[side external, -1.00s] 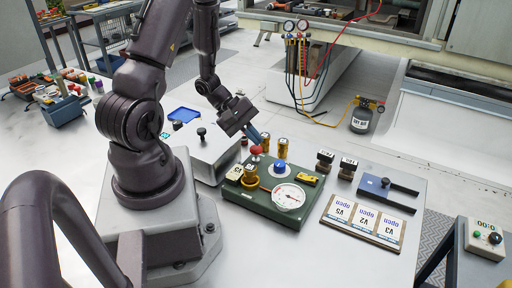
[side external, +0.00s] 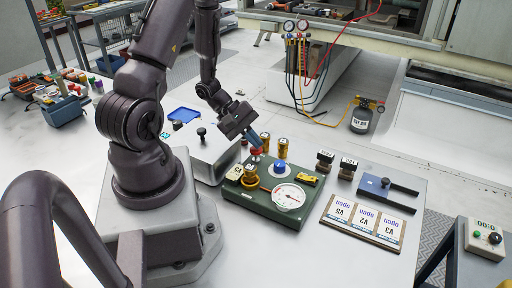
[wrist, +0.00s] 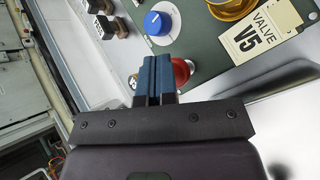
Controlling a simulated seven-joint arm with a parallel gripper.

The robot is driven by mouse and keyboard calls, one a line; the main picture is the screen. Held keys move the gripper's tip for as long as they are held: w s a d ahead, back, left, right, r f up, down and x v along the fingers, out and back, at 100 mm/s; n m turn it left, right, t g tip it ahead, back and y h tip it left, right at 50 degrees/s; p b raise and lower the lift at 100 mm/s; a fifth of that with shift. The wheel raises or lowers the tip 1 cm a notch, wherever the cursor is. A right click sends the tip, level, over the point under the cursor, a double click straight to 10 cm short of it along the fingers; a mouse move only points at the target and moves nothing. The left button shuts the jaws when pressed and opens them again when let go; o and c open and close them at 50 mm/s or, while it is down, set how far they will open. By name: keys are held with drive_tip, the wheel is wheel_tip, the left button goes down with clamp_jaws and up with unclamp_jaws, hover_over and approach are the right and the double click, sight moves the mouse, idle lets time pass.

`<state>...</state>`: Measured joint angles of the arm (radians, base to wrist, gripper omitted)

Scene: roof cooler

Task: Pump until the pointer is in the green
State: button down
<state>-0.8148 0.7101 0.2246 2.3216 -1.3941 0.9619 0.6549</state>
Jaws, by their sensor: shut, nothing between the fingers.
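The green pump unit (side external: 262,207) sits on the grey table, with a round white gauge (side external: 289,197) on its front right corner. The gauge has a pointer and a coloured mark, but the reading is too small to tell. A red knob (side external: 256,151) stands at the unit's back left, and shows in the wrist view (wrist: 182,72) partly hidden behind my fingers. My gripper (side external: 258,145) is shut and empty, its blue fingertips (wrist: 154,62) right over the red knob; contact is not clear. A blue dial (side external: 280,168) sits beside the gauge.
A valve tag (wrist: 265,30) lies on the unit. Labelled cards (side external: 363,222), small black-topped blocks (side external: 325,161) and a blue box with a bar (side external: 386,190) are to the right. A grey box (side external: 203,155) is at left.

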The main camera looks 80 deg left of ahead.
sight(253, 150)
drive_tip(key=shift+f, duration=1.05)
idle(0.4)
drive_tip(key=shift+w+f, duration=0.1)
drive_tip(key=shift+f, duration=0.05)
idle(0.4)
idle(0.4)
drive_tip(key=shift+s+d+r, duration=0.1)
drive_tip(key=shift+s+r, duration=0.05)
drive_tip(key=shift+r, duration=0.65)
drive_tip(key=shift+s+r, duration=0.15)
drive_tip(key=shift+r, duration=0.6)
drive_tip(key=shift+r, duration=2.55)
